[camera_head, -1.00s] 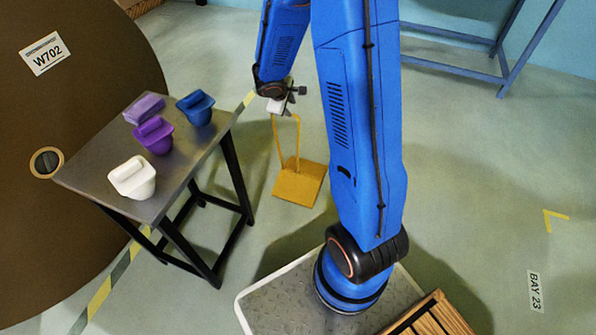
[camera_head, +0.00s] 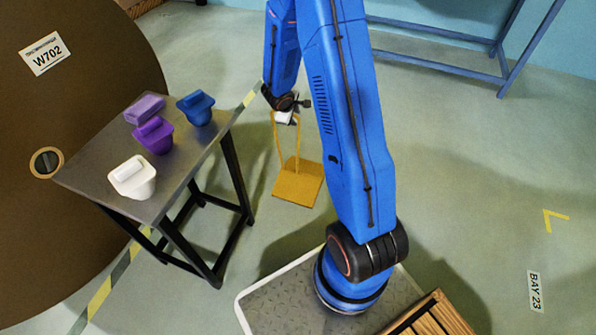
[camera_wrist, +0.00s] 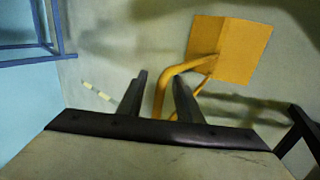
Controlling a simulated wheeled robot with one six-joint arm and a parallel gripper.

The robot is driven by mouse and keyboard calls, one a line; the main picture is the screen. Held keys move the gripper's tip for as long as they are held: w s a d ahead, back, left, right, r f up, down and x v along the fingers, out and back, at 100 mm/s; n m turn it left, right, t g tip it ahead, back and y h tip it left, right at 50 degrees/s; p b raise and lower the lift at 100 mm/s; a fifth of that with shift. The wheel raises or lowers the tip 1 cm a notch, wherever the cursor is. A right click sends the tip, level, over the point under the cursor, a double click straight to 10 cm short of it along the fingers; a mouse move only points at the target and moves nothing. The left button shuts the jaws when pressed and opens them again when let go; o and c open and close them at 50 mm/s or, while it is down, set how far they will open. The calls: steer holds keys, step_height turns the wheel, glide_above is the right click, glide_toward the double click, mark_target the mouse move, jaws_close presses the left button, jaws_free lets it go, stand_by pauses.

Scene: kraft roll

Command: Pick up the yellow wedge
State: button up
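The yellow wedge (camera_head: 298,183) stands on the floor right of the metal table, its flat plate down and a tall looped handle rising from it. In the wrist view the plate (camera_wrist: 229,48) is at upper right, and the handle's bent bar runs toward me.
The metal table (camera_head: 92,178) to the left carries white (camera_head: 133,178), purple (camera_head: 154,136), lilac (camera_head: 145,108) and blue (camera_head: 196,108) pieces. A huge brown roll (camera_head: 60,230) stands behind it. A blue frame (camera_head: 500,68) is at the back right. Floor around the wedge is mostly clear.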

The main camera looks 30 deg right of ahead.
steer(key=shift+x, duration=1.35)
steer(key=shift+a, duration=0.1)
jaws_close()
stand_by(0.3)
